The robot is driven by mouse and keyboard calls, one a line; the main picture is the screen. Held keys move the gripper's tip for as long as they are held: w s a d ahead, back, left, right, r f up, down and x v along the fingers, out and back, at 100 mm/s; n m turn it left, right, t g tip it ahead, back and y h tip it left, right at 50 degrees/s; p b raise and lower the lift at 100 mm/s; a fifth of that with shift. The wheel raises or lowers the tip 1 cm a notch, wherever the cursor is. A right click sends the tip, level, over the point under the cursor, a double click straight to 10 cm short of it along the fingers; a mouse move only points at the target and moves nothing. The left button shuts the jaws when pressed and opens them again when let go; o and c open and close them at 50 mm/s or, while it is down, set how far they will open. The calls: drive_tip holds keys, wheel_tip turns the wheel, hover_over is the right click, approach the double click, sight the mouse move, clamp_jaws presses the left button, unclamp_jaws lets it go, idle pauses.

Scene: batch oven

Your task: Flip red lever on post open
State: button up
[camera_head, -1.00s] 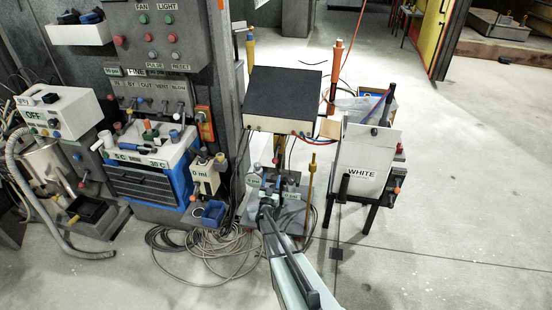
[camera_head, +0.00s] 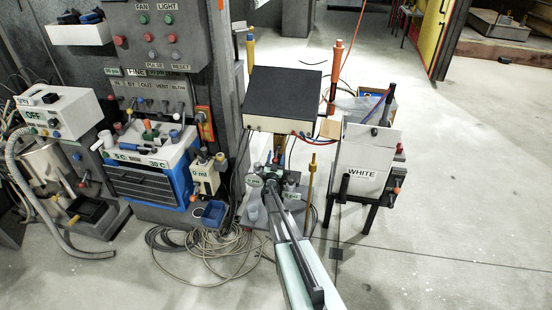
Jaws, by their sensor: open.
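My gripper (camera_head: 271,181) is at the far end of my arm, low over the small grey stand (camera_head: 252,215) with round gauges below the black-topped box. It is small in view and holds nothing that I can make out. A thin brass post (camera_head: 311,185) stands just right of it. An orange-red upright post (camera_head: 335,70) stands farther back, right of the black-topped box. I cannot clearly make out a red lever on a post. The parts right around my gripper are partly hidden by it and my arm.
The black-topped box (camera_head: 284,97) overhangs the gauges. A white container marked WHITE (camera_head: 360,165) stands on a black frame to the right. Coiled hoses (camera_head: 205,250) lie on the floor at left. A blue cooler-like unit (camera_head: 150,180) stands at left. The right floor is clear.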

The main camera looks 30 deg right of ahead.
clamp_jaws()
idle(0.7)
